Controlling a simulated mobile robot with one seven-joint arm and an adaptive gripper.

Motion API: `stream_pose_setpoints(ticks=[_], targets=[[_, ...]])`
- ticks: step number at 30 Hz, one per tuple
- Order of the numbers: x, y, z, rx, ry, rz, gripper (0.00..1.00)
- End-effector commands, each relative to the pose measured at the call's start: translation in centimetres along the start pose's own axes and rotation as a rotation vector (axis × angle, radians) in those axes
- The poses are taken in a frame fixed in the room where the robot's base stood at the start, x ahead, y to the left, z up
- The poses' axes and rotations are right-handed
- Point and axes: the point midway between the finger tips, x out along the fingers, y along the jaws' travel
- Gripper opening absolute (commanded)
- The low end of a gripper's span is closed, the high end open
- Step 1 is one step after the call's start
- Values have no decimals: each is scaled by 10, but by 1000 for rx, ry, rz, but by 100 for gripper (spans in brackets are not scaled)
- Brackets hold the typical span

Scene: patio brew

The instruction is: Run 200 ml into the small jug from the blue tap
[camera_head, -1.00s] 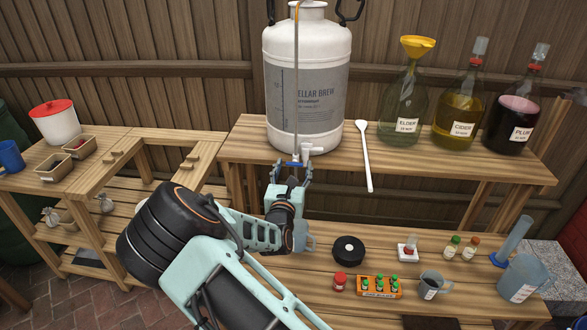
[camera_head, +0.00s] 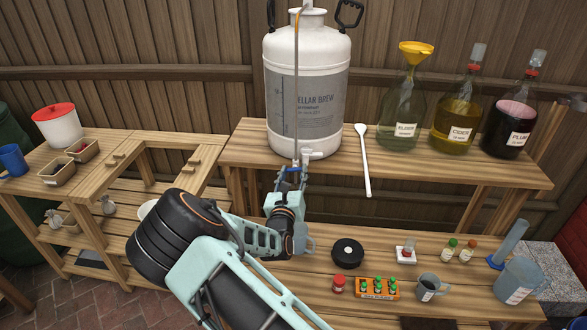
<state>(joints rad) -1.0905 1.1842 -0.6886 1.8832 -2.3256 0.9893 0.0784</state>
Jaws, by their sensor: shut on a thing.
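The blue tap (camera_head: 293,169) sits low on the front of the large white vessel (camera_head: 318,58). My gripper (camera_head: 290,181) is at the tap from the front, shut on its blue handle. The fingers and wrist hide much of it. A small grey-blue jug (camera_head: 306,243) stands on the lower bench below the tap, partly behind my wrist. Its inside and any water level are hidden. No stream can be made out. A second small jug (camera_head: 428,287) and a larger jug (camera_head: 519,281) stand further right.
The lower bench also holds a black disc (camera_head: 348,253), an orange rack (camera_head: 377,288) of small vials, several small bottles and a blue cylinder (camera_head: 510,244). A white spoon (camera_head: 364,160) and labelled glass bottles (camera_head: 460,126) are on the upper shelf.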

Motion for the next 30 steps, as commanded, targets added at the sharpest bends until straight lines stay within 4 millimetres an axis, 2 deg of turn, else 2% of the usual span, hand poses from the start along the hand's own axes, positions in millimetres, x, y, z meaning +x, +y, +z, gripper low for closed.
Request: stream_pose_setpoints(ticks=[3,18,30], targets=[[0,-2,4,-110,2,-1,12],[0,0,2,-547,1,1,12],[0,-1,0,-721,1,-1,12]])
